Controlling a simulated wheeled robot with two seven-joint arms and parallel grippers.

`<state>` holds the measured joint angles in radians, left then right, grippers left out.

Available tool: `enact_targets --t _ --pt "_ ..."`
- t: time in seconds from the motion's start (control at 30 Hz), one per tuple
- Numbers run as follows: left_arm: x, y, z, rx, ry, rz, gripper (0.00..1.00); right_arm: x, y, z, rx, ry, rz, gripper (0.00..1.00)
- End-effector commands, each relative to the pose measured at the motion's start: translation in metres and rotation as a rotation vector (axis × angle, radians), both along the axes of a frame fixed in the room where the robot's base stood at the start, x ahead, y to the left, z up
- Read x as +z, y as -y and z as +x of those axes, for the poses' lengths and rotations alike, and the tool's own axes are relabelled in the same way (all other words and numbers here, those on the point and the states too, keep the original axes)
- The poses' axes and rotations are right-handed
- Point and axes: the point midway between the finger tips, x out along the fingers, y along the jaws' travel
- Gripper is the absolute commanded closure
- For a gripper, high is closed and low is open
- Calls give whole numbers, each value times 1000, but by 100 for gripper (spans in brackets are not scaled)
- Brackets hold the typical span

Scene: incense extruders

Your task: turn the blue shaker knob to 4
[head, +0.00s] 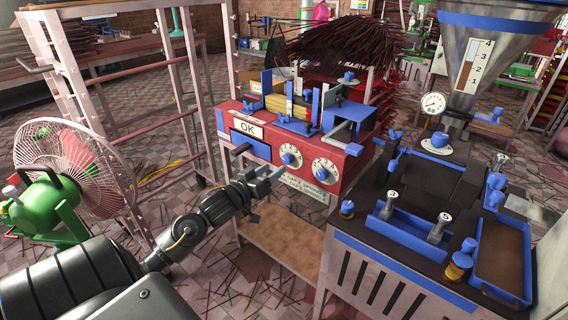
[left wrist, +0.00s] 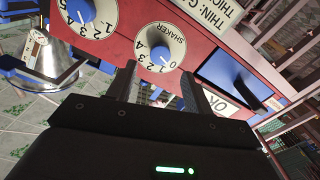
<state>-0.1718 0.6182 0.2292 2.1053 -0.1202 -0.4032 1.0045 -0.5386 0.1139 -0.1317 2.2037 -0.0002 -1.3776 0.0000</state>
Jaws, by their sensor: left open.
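The shaker knob (head: 290,157) is blue and sits on a white dial on the red machine's front panel. In the left wrist view the shaker knob (left wrist: 159,54) shows on its dial, marked SHAKER with numbers 0 to 4; I cannot tell its exact setting. My left gripper (head: 265,182) is open and empty, in front of the panel, below and left of the shaker dial. In the left wrist view its two fingers (left wrist: 158,90) stand apart near the dial, with no clear contact with the knob. My right gripper is not in view.
A second blue knob (head: 325,172) on a white dial sits right of the shaker dial. An OK plate (head: 247,127) and a blue panel part lie left of it. A dark-topped extruder table (head: 400,280) stands to the right. A green fan (head: 75,165) stands left.

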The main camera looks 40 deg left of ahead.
Motion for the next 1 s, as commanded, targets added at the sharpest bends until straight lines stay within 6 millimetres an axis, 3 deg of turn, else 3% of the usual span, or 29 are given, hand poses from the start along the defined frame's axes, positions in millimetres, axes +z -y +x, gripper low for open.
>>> enact_targets --t 0.1,0.33,0.77,1.0 --pt "0 -1 24 1 2 1 49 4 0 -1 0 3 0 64" --pt "0 -2 56 2 2 0 49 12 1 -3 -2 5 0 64" --pt "0 -1 66 1 -1 0 49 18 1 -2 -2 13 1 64" --pt "0 -1 66 1 0 0 79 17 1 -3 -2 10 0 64"
